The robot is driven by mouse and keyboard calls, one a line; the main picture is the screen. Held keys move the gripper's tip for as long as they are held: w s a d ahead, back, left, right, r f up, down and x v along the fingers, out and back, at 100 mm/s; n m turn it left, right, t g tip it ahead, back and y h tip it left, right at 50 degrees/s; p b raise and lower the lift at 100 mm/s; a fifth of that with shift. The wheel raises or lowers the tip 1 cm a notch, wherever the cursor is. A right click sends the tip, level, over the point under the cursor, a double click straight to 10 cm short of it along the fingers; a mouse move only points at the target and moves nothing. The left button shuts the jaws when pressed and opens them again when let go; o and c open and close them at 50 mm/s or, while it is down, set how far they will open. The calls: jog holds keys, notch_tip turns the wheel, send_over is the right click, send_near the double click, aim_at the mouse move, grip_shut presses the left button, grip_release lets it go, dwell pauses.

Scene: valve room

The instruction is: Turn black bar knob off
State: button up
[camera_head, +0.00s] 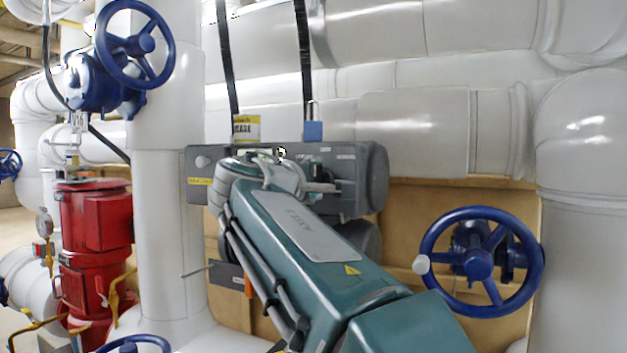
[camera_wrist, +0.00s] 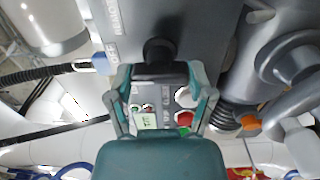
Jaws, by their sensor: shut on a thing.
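The black bar knob (camera_wrist: 158,50) sits on the face of a grey control box in the wrist view. My gripper (camera_wrist: 160,72) is shut on the knob's dark bar, with one teal finger on each side. In the head view, the grey control box (camera_head: 376,178) is behind my teal arm. There the arm hides the knob, and I cannot make out the fingers clearly. The exact angle of the bar is hard to read.
A green button (camera_wrist: 184,131), a red button (camera_wrist: 184,119) and a small lit display (camera_wrist: 146,121) lie close to my fingers. A blue handwheel (camera_head: 480,262) stands right of my arm. Red equipment (camera_head: 95,215) and white pipes are at the left.

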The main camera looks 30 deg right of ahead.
jog(key=shift+f, duration=0.2)
jog(key=o, duration=1.1)
jog(key=shift+r, duration=0.1)
jog(key=shift+s+a, duration=0.2)
jog(key=shift+a, duration=0.1)
jog(key=v, duration=1.1)
jog(key=shift+a, duration=0.1)
